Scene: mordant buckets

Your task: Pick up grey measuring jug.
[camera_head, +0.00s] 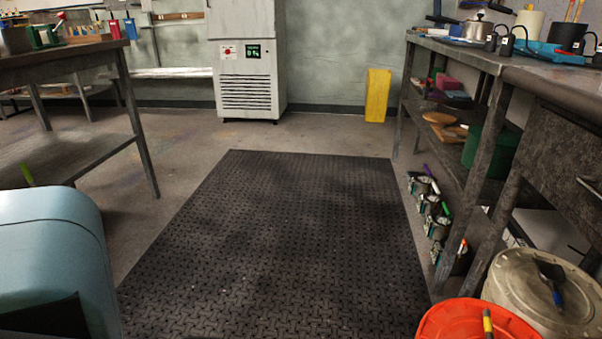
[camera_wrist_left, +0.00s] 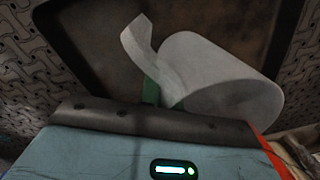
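I cannot pick out a grey measuring jug for certain in either view. In the head view, a dark grey round vessel (camera_head: 15,40) stands at the left edge on the left table; it is cut off by the frame. Several small grey cans (camera_head: 428,204) stand low under the right bench, too small to tell apart well. In the left wrist view, a pale cylinder with a curved strip beside it (camera_wrist_left: 222,82) shows over a dark flat surface; I cannot tell what it is.
A black patterned mat (camera_head: 290,230) lies clear ahead. The right bench (camera_head: 470,55) carries pots and blue trays. A red-orange bucket (camera_head: 450,320) and a lidded pale bucket (camera_head: 540,290) stand at lower right. A yellow block (camera_head: 377,95) and white cabinet (camera_head: 247,65) stand behind.

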